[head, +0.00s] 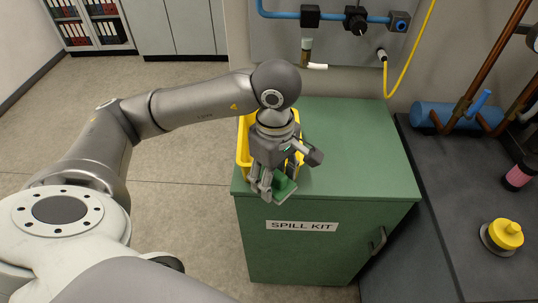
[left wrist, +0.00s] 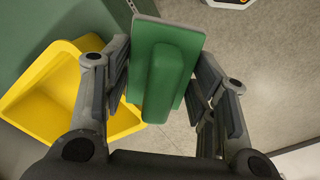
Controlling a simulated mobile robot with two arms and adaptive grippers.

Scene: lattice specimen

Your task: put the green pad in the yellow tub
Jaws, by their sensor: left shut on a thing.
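My left gripper (head: 281,178) is shut on the green pad (head: 284,188), which has a raised green block along its back. The pad also shows between the two fingers in the left wrist view (left wrist: 164,75). It is held over the front left edge of the green cabinet's top. The yellow tub (head: 243,150) stands on that top, just behind and left of the gripper, partly hidden by it. In the left wrist view the tub (left wrist: 32,108) lies to the left of the pad, apart from it; the visible inside looks empty. My right gripper is not in view.
The green cabinet (head: 355,150) labelled SPILL KIT has a clear top right of the tub. To the right is a dark bench (head: 445,200) with a blue cylinder (head: 440,115), pipes and a yellow knob (head: 506,234).

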